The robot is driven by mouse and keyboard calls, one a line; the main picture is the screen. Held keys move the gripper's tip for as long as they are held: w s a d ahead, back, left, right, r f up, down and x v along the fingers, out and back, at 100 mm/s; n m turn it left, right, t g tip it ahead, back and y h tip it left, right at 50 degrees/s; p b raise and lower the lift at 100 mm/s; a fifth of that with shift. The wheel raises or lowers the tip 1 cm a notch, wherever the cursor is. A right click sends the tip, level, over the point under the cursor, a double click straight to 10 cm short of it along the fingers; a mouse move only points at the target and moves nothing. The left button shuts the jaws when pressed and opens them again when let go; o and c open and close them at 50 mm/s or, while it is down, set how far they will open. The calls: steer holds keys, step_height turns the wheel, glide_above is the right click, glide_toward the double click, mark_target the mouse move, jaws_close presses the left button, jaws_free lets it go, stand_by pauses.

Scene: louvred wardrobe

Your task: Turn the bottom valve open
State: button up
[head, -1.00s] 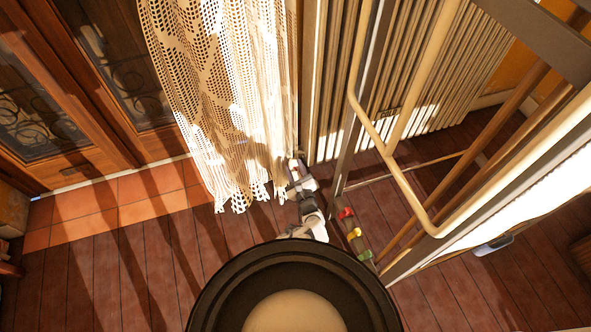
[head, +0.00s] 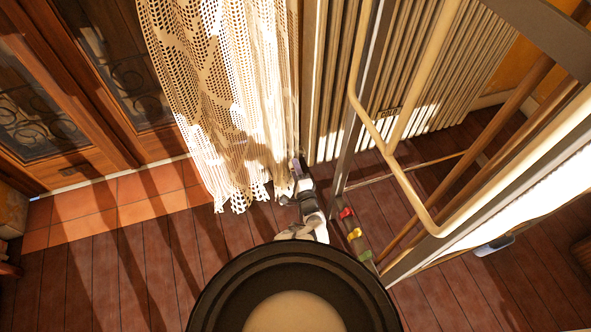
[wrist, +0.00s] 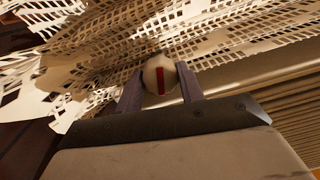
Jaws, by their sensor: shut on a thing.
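A round off-white valve knob (wrist: 159,73) with a red stripe shows in the wrist view. The stripe stands roughly upright in that picture. My gripper (wrist: 160,84) is shut on the knob, one grey finger on each side. In the head view my gripper (head: 296,164) is low at the foot of the lace curtain, beside the ribbed radiator-like panel. The knob cannot be made out in the head view. Whether this is the bottom valve cannot be told from these frames.
The lace curtain (head: 225,90) hangs close around my gripper, and its holed cloth (wrist: 90,70) surrounds the knob's far side. A metal frame with cream rails (head: 410,190) stands right. Red, yellow and green pieces (head: 354,234) sit near its foot. Floor (head: 130,260) at left is clear.

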steer(key=shift+n, duration=1.4)
steer(key=shift+w+n, duration=0.1)
steer(key=shift+n, duration=0.2)
steer(key=o, duration=1)
steer(key=shift+s, duration=0.2)
